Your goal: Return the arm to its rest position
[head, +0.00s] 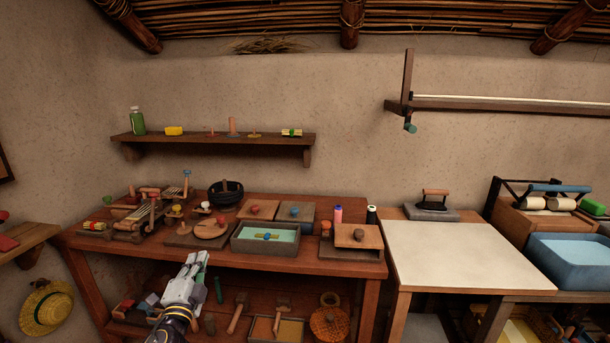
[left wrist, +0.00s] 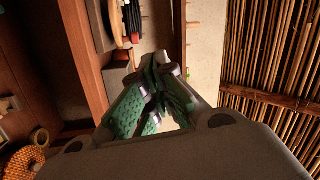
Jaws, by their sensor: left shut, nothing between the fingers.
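My left gripper (head: 193,262) is shut and empty in the head view, raised in front of the wooden workbench (head: 340,267) and pointing up toward its front edge. In the left wrist view, its green-padded fingers (left wrist: 160,75) are together with nothing between them. The fingers look apart from the bench and the things on it. My right gripper does not show in either view.
Tools and boards crowd the bench top, with a grey tray (head: 265,250) near its front edge. A lower shelf holds a basket (head: 329,324). At right stand a pale-topped table (head: 465,257) and a blue basin (head: 572,262). A wall shelf (head: 215,140) hangs above.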

